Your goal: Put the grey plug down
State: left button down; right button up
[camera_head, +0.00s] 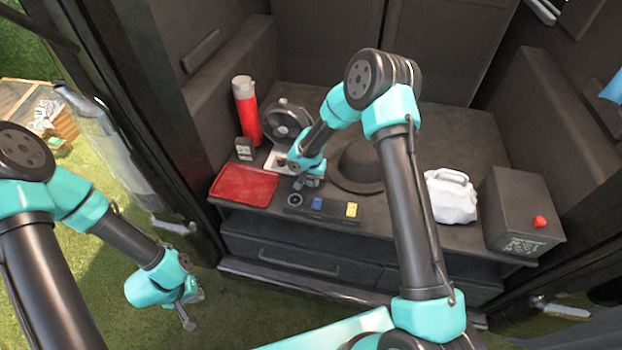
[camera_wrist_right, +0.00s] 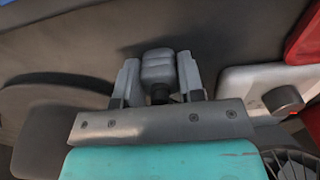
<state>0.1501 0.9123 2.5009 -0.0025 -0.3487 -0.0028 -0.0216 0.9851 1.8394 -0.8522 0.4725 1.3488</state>
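In the right wrist view the grey plug (camera_wrist_right: 158,66) sits between the two fingers of my right gripper (camera_wrist_right: 159,82), which is shut on it. In the head view my right gripper (camera_head: 308,182) is low over the dark bench top, between the red tray and the black hat. The plug cannot be made out there, and I cannot tell whether it touches the bench. My left gripper (camera_head: 192,311) hangs low over the grass, away from the bench; its finger opening is too small to read.
On the bench (camera_head: 470,135) are a red tray (camera_head: 243,186), red bottle (camera_head: 246,110), black fan (camera_head: 288,118), black hat (camera_head: 357,168), white jug (camera_head: 451,196) and dark box (camera_head: 522,212). A strip with blue and yellow pieces (camera_head: 325,208) lies at the front edge.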

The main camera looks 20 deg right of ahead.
jog(key=o, duration=0.4)
jog(key=shift+o, duration=0.2)
jog(key=shift+r, duration=0.15)
notch_tip(320, 180, up, 13)
dwell(0.3)
jog(key=shift+a, duration=0.1)
dwell(0.5)
